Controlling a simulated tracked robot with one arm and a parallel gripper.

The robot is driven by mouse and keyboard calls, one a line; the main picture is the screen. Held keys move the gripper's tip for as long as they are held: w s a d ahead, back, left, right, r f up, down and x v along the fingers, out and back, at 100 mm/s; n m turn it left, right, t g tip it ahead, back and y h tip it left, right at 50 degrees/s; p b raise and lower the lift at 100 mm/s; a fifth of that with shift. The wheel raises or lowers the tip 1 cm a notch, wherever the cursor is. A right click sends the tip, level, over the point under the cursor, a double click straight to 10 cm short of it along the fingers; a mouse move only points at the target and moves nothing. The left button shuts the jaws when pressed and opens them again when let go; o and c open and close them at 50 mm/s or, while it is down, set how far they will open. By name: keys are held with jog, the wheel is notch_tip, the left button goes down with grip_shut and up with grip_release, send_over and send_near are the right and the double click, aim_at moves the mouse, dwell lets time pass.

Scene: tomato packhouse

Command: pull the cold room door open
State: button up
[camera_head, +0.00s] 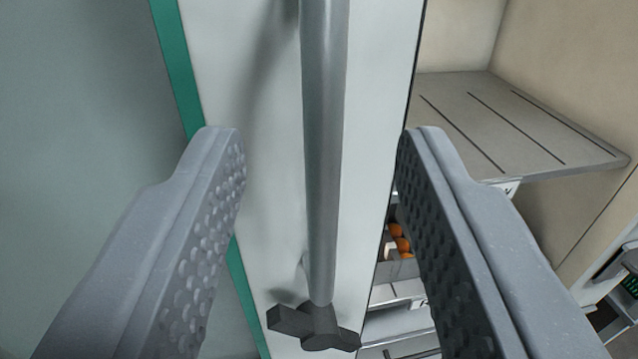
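The cold room door (270,130) is a pale panel with a green strip (180,75) along its left side. A grey vertical bar handle (323,150) runs down its face and ends at a dark bracket (314,327) near the bottom. My gripper (322,140) is open, with one finger left of the bar and one right of it. Gaps show between the bar and both fingers in the picture. How far the bar stands from the fingertips in depth, I cannot tell. The top of the handle is out of view.
Right of the door's dark edge, a shelf (500,115) with dark slots shows against beige walls. Below it, orange round produce (399,240) sits in a grey container (402,268). A pale blue-grey surface (80,130) fills the left side.

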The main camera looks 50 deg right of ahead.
jog(key=v, duration=0.3)
jog(key=shift+s+a+b, duration=0.25)
jog(key=shift+b, duration=0.05)
jog(key=shift+w, duration=0.1)
jog(key=w+d+r+t+y+b, duration=0.2)
jog(key=w+r+t, duration=0.1)
jog(key=r, duration=0.5)
jog(key=w+d+r+t+y+b, duration=0.2)
jog(key=w+d+r+t+b, duration=0.1)
jog(key=r, duration=0.6)
jog(key=s+d+r+n+t+y+b, duration=0.2)
jog(key=s+r+n+y, duration=0.1)
jog(key=r+y, duration=0.25)
jog(key=s+d+r+n+t+y+b, duration=0.3)
jog(key=r+n+y, duration=0.1)
jog(key=r, duration=0.3)
jog(key=s+d+f+n+g+b, duration=0.1)
jog(key=s+d+f+g+b, duration=0.2)
jog(key=s+d+f, duration=0.3)
jog(key=s+d+f+n+g+b, duration=0.1)
jog(key=s+d+f+g+b, duration=0.3)
jog(key=s+d, duration=0.8)
jog(key=s+f+b, duration=0.1)
jog(key=s+f, duration=0.1)
jog(key=s, duration=0.4)
jog(key=shift+d+n+g, duration=0.25)
jog(key=shift+n+g, duration=0.05)
